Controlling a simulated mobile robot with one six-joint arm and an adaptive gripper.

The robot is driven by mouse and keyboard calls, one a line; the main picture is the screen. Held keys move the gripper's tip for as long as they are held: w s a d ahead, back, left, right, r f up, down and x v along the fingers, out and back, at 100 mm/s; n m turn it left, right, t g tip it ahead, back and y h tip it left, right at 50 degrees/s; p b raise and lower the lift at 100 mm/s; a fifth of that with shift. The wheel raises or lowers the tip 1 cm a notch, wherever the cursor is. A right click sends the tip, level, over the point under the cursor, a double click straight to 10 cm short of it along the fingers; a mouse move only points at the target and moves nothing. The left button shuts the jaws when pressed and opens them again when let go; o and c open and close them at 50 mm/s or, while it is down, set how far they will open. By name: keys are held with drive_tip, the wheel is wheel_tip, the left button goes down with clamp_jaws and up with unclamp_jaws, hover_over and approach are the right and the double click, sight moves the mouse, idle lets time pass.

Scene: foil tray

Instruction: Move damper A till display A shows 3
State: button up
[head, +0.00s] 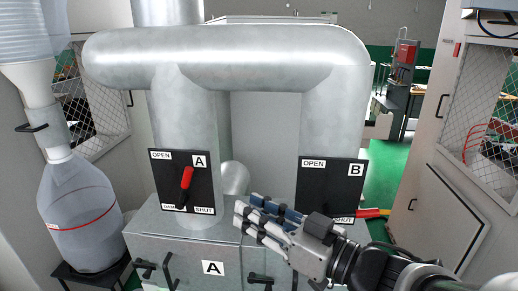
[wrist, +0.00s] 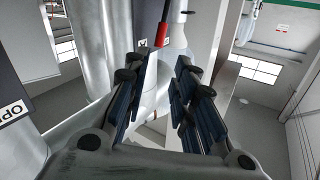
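Damper A is a black panel (head: 160,180) on the left pipe, marked OPEN at upper left and SHUT at lower right. Its lever has a red grip (head: 187,177) above a dark shaft that slants slightly to the lower left. My gripper (head: 240,216) is to the right of and below that lever, apart from it. In the wrist view, a red grip (wrist: 161,35) shows at the top, beyond my gripper (wrist: 157,72). The fingers are spread with nothing between them. I see no readable number of display A.
A grey box (head: 190,250) marked A, with black handles, is below. A large plastic bottle (head: 75,210) stands at left.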

sight(190, 179)
drive_tip(key=p+x, duration=0.8)
drive_tip(key=x, duration=0.9)
drive_tip(key=shift+p, duration=0.35)
drive_tip(key=shift+c, duration=0.2)
clamp_jaws()
